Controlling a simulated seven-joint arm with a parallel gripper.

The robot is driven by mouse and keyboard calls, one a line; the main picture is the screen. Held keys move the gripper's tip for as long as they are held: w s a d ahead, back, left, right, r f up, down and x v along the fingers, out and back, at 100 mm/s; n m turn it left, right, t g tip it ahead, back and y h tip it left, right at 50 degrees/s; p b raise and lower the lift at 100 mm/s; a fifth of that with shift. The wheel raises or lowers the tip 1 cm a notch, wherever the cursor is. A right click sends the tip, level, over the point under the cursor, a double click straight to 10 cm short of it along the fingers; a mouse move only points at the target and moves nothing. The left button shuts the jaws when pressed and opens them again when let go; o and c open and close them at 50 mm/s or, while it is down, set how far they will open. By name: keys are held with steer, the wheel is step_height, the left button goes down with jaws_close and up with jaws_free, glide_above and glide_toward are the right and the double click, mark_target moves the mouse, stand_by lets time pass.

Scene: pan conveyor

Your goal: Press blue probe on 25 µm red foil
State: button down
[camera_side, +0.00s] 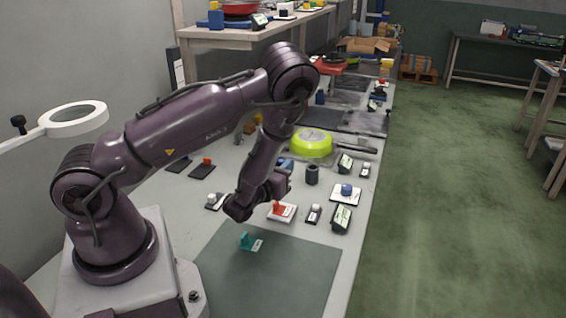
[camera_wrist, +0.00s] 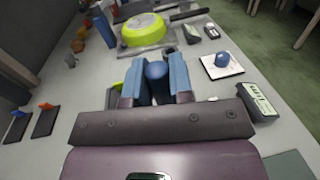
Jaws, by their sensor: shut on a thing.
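My gripper (camera_wrist: 155,85) is shut on a blue round-topped thing (camera_wrist: 156,70), seemingly the blue probe, which shows between its two blue fingers in the wrist view. Its lower part is hidden by the fingers. In the side view my gripper (camera_side: 285,166) is beyond my wrist, short of the green pan, and its grip is too small to make out. A red piece (camera_side: 278,208) stands on a white plate (camera_side: 289,216) near my wrist; I cannot tell whether it is the red foil. No 25 µm marking is readable. The red piece is not visible in the wrist view.
A yellow-green pan (camera_side: 312,142) lies on the conveyor. A dark cylinder (camera_side: 312,174), a blue knob on a white plate (camera_side: 346,189) and a display gauge (camera_side: 341,216) stand to the right. A teal piece (camera_side: 245,241) stands on the mostly clear grey mat (camera_side: 285,285).

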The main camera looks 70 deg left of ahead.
steer(key=shift+f, duration=2.85)
steer(key=shift+f, duration=0.65)
steer(key=shift+r, duration=0.1)
steer(key=shift+r, duration=3.5)
